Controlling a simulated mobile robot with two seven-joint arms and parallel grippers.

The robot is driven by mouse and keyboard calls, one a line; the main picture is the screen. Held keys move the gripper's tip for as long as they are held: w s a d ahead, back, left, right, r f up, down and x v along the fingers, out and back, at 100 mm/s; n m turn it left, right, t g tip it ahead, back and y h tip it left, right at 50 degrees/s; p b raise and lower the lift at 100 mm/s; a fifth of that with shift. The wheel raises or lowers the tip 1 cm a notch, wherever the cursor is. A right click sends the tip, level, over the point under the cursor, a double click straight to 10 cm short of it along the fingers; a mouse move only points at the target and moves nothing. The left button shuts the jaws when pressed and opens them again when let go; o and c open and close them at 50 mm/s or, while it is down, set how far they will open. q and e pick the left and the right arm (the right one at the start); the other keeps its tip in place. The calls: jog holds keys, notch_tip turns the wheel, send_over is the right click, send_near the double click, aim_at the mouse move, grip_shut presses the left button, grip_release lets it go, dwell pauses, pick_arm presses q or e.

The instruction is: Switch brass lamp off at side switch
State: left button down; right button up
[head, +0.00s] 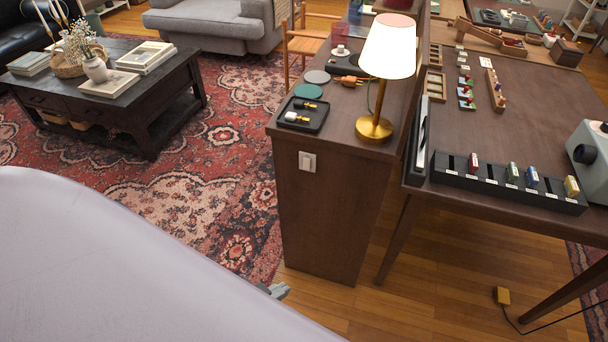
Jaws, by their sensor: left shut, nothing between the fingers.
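The brass lamp (375,128) stands upright on a brown wooden cabinet (325,215), near its front right corner. Its cream shade (389,45) looks bright and glowing. My left gripper (278,290) shows only as a small grey tip past my pale arm, low and below the switch, apart from the cabinet. It is shut and empty; most of it is hidden behind the arm. My right gripper is not in view.
A black tray (321,121) with small items lies on the cabinet top left of the lamp, with round coasters (308,91) behind. A wooden table (520,85) with a black slotted rack (455,176) stands at right. Open floor lies before the cabinet.

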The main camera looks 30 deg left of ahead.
pick_arm(q)
jog(key=shift+f, duration=0.1)
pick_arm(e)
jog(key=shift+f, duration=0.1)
pick_arm(q)
jog(key=w+a+f+m+t+y+b, duration=0.25)
jog(key=w+a+m+b, duration=0.25)
jog(key=w+m+b, duration=0.4)
jog(key=w+a+r+m+t+y+b, duration=0.3)
jog(key=w+b, duration=0.3)
jog(key=w, duration=0.2)
jog(key=shift+w+a+r+m, duration=0.15)
jog(key=shift+a+r+m, duration=0.55)
jog(key=shift+r, duration=0.2)
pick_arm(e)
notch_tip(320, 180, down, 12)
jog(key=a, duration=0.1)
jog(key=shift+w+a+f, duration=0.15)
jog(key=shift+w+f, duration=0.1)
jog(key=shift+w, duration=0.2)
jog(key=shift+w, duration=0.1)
